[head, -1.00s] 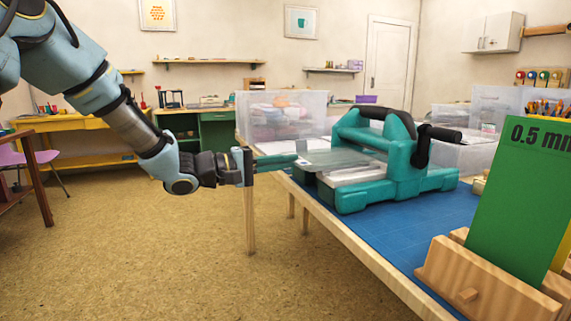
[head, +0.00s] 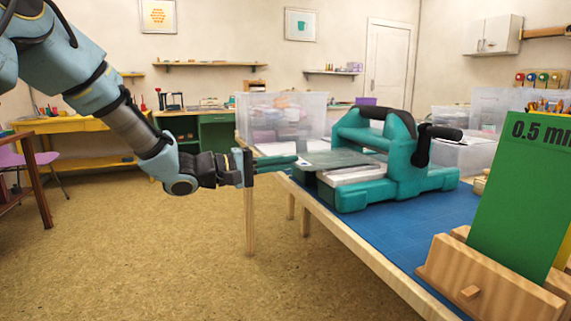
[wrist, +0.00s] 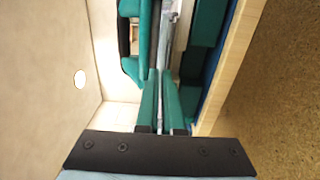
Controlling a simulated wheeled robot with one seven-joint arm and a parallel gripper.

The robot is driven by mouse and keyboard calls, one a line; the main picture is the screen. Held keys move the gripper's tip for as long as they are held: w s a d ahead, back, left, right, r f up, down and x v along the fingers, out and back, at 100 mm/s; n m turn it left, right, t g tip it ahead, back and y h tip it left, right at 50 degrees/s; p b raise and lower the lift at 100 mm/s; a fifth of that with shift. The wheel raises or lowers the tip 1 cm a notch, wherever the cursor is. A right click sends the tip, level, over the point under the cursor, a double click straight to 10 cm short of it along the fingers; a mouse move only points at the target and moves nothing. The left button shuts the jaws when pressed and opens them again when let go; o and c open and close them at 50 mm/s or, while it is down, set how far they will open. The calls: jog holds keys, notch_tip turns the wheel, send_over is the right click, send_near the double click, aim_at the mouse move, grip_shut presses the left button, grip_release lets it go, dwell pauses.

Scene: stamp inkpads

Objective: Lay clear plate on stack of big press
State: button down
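The clear plate (head: 340,159) is a thin, see-through sheet, looking dark grey, at the left opening of the teal big press (head: 400,150). It lies roughly level, just over a pale stack (head: 355,174) on the press bed. I cannot tell whether it touches the stack. My gripper (head: 296,161) comes in from the left, its teal fingers at the plate's left end. In the wrist view the fingers (wrist: 160,78) are close together with the plate's grey edge (wrist: 165,55) between them. They look shut on it. The plate's far part is hidden inside the press.
The press stands on a blue mat (head: 385,230) on a wooden table. A wooden holder (head: 490,275) with a green board (head: 520,200) is at the front right. A clear bin (head: 282,118) stands behind. The floor left of the table is clear.

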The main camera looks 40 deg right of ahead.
jog(key=shift+f+b, duration=0.2)
jog(key=shift+b, duration=0.15)
dwell(0.4)
jog(key=c, duration=1)
grip_release()
jog(key=shift+v, duration=2.45)
jog(key=shift+w, duration=0.1)
